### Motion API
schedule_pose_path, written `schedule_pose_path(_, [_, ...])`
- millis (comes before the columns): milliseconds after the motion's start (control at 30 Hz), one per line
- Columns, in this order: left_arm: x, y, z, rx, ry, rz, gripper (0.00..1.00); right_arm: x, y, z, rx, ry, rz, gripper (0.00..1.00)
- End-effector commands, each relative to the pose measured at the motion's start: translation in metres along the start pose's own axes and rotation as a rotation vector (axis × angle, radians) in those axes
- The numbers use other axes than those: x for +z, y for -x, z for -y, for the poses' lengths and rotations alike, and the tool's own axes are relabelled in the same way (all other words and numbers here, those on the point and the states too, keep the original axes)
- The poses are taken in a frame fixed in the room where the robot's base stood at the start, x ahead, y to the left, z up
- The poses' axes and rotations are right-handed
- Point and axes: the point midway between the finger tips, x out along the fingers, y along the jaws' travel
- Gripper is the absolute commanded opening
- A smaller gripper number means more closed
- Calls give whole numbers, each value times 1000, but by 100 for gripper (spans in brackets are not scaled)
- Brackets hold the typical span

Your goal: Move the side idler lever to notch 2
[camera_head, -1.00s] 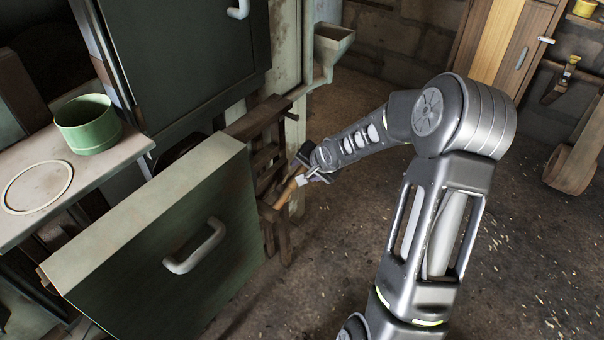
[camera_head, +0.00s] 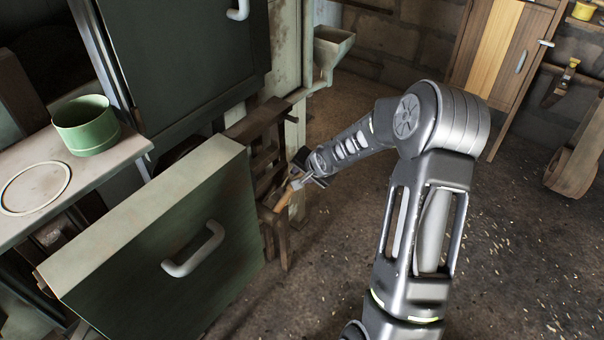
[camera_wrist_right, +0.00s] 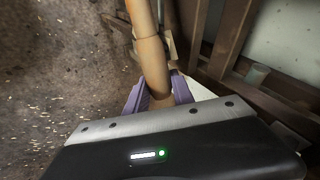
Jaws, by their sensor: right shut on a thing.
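The side idler lever shows as a light wooden handle (camera_head: 283,200) beside the dark wooden frame, just right of the green panel. My right gripper (camera_head: 297,184) is shut on this handle near its upper part. In the right wrist view the handle (camera_wrist_right: 149,52) runs up from between the purple fingers of the gripper (camera_wrist_right: 158,94). The handle leans at a slant. The notches and the lever's pivot cannot be made out. My left gripper is not in view.
A green panel with a white handle (camera_head: 194,249) stands close left of the lever. The dark wooden frame (camera_head: 262,150) is behind it. A bench (camera_head: 112,160) at left holds a green pot (camera_head: 87,125) and a thin ring (camera_head: 35,188). Open floor lies to the right.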

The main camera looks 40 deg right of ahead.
Motion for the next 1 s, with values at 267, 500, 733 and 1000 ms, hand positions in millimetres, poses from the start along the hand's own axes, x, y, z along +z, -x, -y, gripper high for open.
schedule_pose_path(267, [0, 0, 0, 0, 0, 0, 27, 0, 0, 0, 0, 0, 0, 0])
schedule_pose_path(500, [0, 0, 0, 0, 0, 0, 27, 0, 0, 0, 1, 0, 0, 0])
schedule_pose_path(733, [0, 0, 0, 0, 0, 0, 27, 0, 0, 0, 1, 0, 0, 0])
schedule_pose_path(1000, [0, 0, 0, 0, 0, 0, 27, 0, 0, 0, 1, 0, 0, 0])
